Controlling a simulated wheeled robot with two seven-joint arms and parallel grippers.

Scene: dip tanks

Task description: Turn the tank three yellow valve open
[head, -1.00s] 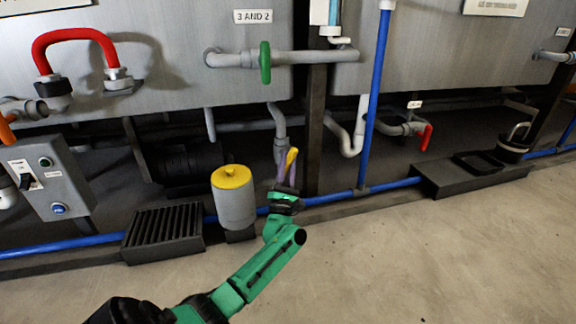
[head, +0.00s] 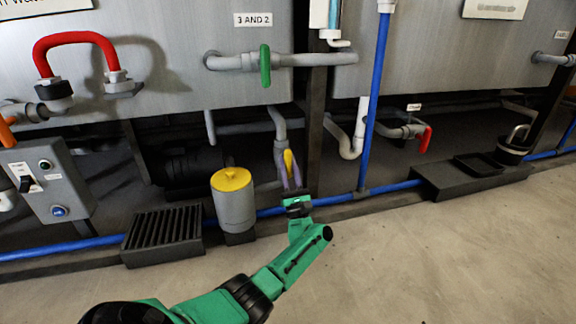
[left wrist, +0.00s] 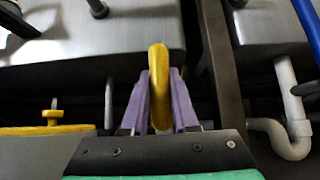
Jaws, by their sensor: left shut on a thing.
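The yellow valve handle (head: 288,162) is below the left tank, near the dark upright post. In the left wrist view the yellow handle (left wrist: 159,88) stands upright between two purple fingers. My left gripper (head: 291,176) is shut on the handle, with one finger on each side of it. The green wrist and forearm reach up to it from the lower left. The valve body behind the handle is mostly hidden by the fingers. My right gripper is not in view.
A grey canister with a yellow lid (head: 235,204) stands just left of my gripper. A blue pipe (head: 340,201) runs low along the floor edge. A green-handled valve (head: 265,66) is above, and a red-handled one (head: 425,140) to the right. The floor in front is clear.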

